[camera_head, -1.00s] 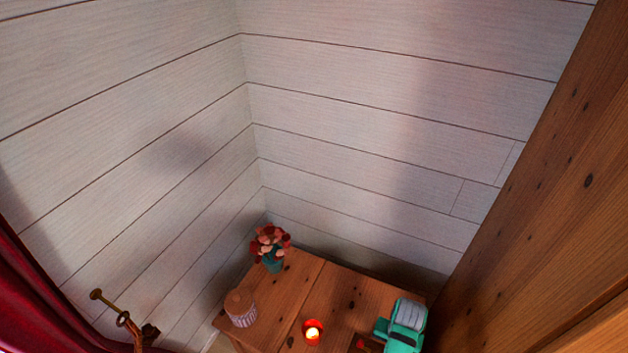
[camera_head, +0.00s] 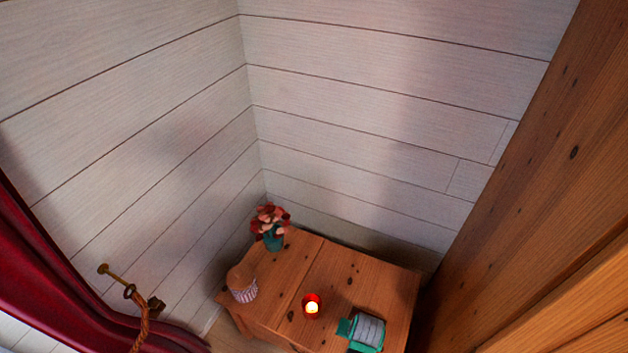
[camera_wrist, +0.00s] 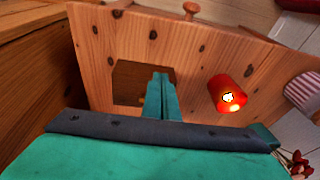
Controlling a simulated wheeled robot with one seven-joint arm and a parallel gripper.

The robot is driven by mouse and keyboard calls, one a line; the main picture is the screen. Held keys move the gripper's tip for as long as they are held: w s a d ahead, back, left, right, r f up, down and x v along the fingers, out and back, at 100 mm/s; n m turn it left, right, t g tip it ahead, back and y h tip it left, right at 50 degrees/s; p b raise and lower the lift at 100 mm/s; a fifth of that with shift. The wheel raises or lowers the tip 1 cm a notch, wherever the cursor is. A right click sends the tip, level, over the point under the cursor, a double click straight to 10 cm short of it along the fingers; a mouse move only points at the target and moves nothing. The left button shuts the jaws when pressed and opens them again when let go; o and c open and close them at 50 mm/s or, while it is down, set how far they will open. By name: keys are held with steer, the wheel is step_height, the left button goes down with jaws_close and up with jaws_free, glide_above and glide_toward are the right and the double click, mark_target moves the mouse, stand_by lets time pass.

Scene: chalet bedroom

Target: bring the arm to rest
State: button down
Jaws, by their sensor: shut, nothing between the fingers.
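My gripper (camera_wrist: 160,78) is teal, with a dark grey band across its body. Its two fingers are together in the wrist view, with nothing between them. They point over the wooden table (camera_wrist: 205,48), apparently above its top. The teal and grey end of my arm (camera_head: 366,332) shows in the head view over the front right of the table (camera_head: 265,303). The fingertips are not clear there.
A lit red candle (camera_head: 312,306) stands mid-table. A striped pot (camera_head: 242,288) and a teal vase of flowers (camera_head: 272,232) stand left and behind. A dark brown flat rectangle (camera_wrist: 130,82) lies near the fingers. A wooden panel (camera_head: 500,210) rises at right; red curtain (camera_head: 45,260) left.

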steer(key=s+a+r+n+t, duration=0.1)
steer(key=s+a+r+t, duration=0.15)
steer(key=s+a, duration=0.4)
steer(key=s+a+r+t, duration=0.2)
steer(key=s+a+t, duration=0.25)
steer(key=a, duration=0.25)
steer(key=s+r+n+t, duration=0.1)
steer(key=s+r+t, duration=0.1)
steer(key=s+r, duration=0.5)
steer(key=s+r+n+t, duration=0.2)
steer(key=s+r, duration=0.5)
steer(key=r, duration=0.9)
steer(key=shift+s+d+r+n+t, duration=0.2)
steer(key=shift+r+n+t, duration=0.1)
steer(key=shift+t, duration=0.5)
steer(key=shift+a, duration=0.2)
